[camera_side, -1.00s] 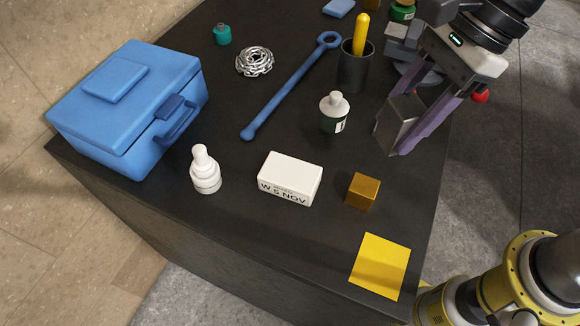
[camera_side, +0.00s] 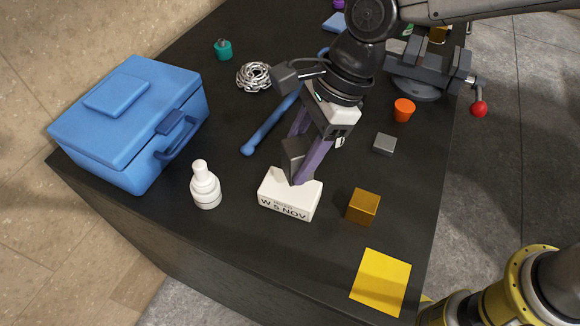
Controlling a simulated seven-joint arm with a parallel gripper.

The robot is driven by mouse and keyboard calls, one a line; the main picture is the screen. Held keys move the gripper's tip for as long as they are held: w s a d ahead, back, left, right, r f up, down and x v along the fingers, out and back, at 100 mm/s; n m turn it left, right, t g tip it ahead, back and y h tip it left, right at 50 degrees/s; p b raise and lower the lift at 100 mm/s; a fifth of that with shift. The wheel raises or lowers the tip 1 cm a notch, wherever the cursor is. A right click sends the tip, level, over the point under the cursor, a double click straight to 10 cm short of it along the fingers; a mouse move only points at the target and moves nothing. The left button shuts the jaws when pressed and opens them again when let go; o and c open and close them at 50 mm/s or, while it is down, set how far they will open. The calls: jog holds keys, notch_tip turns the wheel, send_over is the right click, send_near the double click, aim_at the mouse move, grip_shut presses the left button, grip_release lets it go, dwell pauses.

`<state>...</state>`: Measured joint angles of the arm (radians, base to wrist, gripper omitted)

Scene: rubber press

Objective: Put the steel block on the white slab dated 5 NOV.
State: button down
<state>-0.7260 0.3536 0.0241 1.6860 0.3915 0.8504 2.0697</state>
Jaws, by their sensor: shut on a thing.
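The white slab (camera_side: 289,200), marked "W 5 NOV", lies on the black table near its front middle. My gripper (camera_side: 295,170) points down over the slab, its purple fingers shut on the dark grey steel block (camera_side: 293,156). The block is tilted in this view, with its lower end at the slab's top face. I cannot tell whether it touches the slab or is slightly above it. The fingers hide part of the block, and the block and fingers hide part of the slab's top.
A brown-gold cube (camera_side: 363,206) stands right of the slab, a white bottle (camera_side: 205,186) left. Near them are a blue toolbox (camera_side: 130,120), a yellow sheet (camera_side: 381,282), a small grey block (camera_side: 385,144), an orange cup (camera_side: 404,109), a blue rod (camera_side: 270,127) and a vise (camera_side: 430,72).

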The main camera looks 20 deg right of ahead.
aim_at(289, 171)
jog(key=shift+w+a+f, duration=0.35)
jog(key=shift+a, duration=0.05)
jog(key=shift+w+a+f, duration=0.15)
jog(key=shift+f, duration=1.6)
jog(key=shift+f, duration=0.1)
jog(key=shift+c, duration=1.6)
grip_release()
jog(key=shift+f, duration=0.2)
jog(key=shift+d+r, duration=0.2)
jog(key=shift+r, duration=0.3)
jog(key=v, duration=1.1)
jog(key=shift+r, duration=0.15)
jog(key=shift+d, duration=0.2)
